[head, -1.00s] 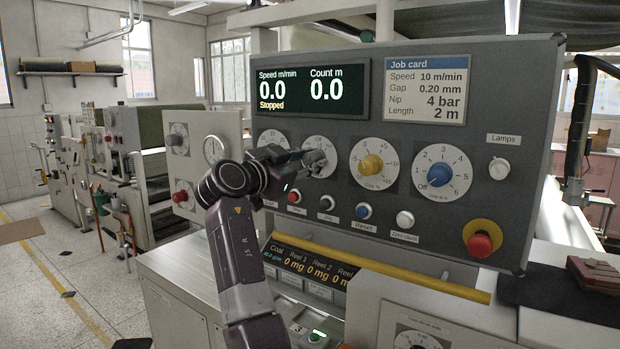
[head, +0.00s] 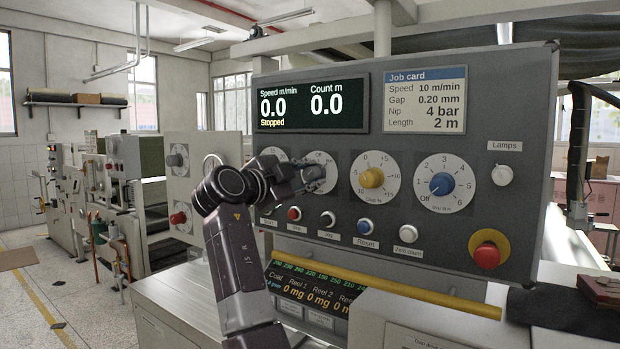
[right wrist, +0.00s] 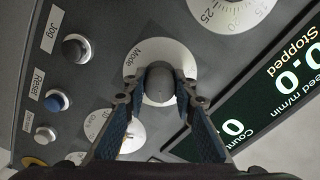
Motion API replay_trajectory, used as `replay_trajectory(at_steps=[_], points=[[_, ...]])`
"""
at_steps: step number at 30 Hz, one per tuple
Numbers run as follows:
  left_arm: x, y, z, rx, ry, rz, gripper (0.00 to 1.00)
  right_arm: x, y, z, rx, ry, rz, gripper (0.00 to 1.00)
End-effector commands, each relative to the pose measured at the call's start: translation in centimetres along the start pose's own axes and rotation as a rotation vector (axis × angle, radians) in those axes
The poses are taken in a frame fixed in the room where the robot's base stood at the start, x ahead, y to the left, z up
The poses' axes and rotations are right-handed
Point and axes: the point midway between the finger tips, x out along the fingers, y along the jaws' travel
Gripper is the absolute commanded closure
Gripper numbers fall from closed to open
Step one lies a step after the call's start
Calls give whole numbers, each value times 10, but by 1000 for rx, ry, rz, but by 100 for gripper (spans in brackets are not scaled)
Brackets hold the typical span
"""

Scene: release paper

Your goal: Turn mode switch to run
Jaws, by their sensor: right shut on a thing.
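The mode switch is a grey knob (right wrist: 184,84) on a round white dial marked "Mode" (right wrist: 132,62), seen close in the right wrist view. In the head view its white dial (head: 321,158) is partly hidden behind my right gripper (head: 316,178). The two fingers of my right gripper are closed on the knob from both sides. The knob's pointer and most dial marks are covered, so I cannot tell its setting. The screen (head: 313,102) reads "Stopped", with speed 0.0 and count 0.0. My left gripper is not in view.
A yellow-pointer dial (head: 372,178) and a blue-pointer dial (head: 442,184) lie to the right. A row of push buttons, including the blue Reset button (head: 363,227), runs below. A red emergency stop (head: 487,256) is at lower right. A yellow bar (head: 430,298) crosses below the panel.

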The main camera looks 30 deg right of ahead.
Motion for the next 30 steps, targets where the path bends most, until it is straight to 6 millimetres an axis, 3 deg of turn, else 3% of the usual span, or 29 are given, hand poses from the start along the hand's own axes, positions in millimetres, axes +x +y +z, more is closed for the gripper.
replay_trajectory(at_steps=[9, 10, 15, 24, 30], points=[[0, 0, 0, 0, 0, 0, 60, 0, 0, 0, 3, 0, 0, 99], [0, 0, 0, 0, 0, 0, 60, 0, 0, 0, 3, 0, 1, 73], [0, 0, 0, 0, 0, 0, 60, 0, 0, 0, 3, 0, 0, 57], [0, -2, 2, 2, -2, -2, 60, -3, 0, 0, 2, -1, 0, 57], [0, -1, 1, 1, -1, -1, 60, -30, 0, 1, 3, -3, -2, 57]])
